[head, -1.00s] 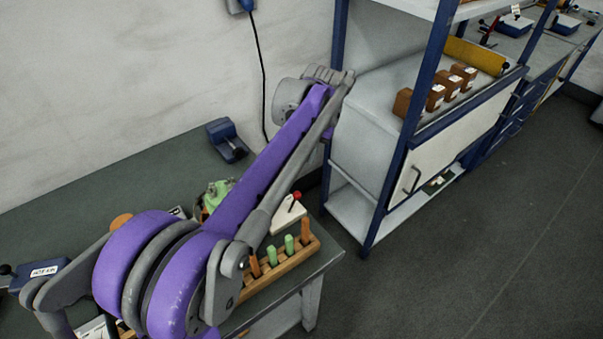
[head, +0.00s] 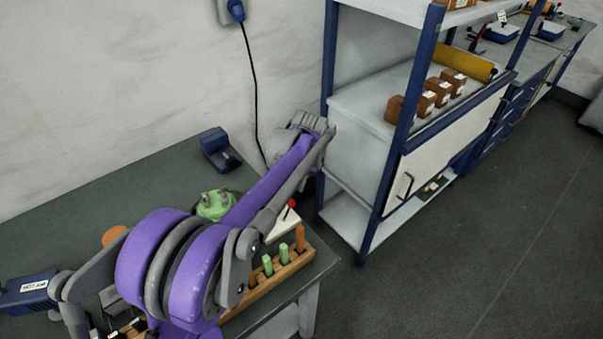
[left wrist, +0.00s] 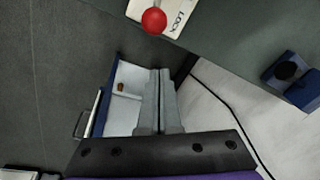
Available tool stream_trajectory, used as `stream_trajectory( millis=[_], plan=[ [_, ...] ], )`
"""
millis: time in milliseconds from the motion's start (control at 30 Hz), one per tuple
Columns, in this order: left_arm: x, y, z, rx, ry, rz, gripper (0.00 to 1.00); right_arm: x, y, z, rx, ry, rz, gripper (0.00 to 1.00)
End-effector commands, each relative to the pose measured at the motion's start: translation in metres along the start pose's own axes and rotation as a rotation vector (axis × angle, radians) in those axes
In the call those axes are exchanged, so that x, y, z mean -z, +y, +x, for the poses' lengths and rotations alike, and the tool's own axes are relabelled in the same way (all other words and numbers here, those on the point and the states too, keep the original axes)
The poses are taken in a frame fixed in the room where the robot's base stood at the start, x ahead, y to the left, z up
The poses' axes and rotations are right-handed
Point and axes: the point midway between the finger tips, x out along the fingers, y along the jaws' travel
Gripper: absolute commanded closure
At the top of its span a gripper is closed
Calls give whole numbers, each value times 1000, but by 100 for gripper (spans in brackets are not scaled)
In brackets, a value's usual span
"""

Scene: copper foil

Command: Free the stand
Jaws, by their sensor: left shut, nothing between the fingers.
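A dark blue block-shaped holder (head: 220,148) stands on the bench near the wall; it may be the stand. In the left wrist view the holder (left wrist: 294,84) shows a dark round opening, and I see no tool in it. A red-knobbed lever (head: 291,205) rises from a white labelled plate (head: 283,225) near the bench's right end. The red knob (left wrist: 154,21) also shows in the left wrist view. My left gripper (head: 314,122) is beyond the bench's end, by the shelf unit. Its fingers (left wrist: 160,74) are shut and empty. My right gripper is out of view.
A wooden rack (head: 278,272) with orange and green pegs sits at the bench edge. A green device (head: 213,204) is partly behind my arm. The blue-framed shelf unit (head: 399,140) holds brown blocks and a yellow roll (head: 462,62). Open floor (head: 470,260) lies right.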

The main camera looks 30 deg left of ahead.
Motion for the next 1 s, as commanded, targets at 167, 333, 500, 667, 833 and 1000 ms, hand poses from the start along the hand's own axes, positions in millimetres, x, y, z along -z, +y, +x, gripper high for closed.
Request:
stream_trajectory(
  millis=[167, 333, 500, 667, 833, 1000],
  plan=[
    [-23, 0, -7, 0, 1, 0, 100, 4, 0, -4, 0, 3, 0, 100],
    [-35, 0, -11, 0, 1, 0, 100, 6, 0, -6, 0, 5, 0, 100],
    [-38, 0, -11, 0, 0, 0, 100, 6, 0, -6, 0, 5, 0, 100],
    [-38, 0, -11, 0, 0, 0, 100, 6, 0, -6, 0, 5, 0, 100],
    [-38, -1, -12, -4, 6, -1, 100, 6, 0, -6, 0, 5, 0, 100],
    [-40, -3, -14, -22, 37, -8, 100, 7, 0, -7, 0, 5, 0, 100]
  ],
)
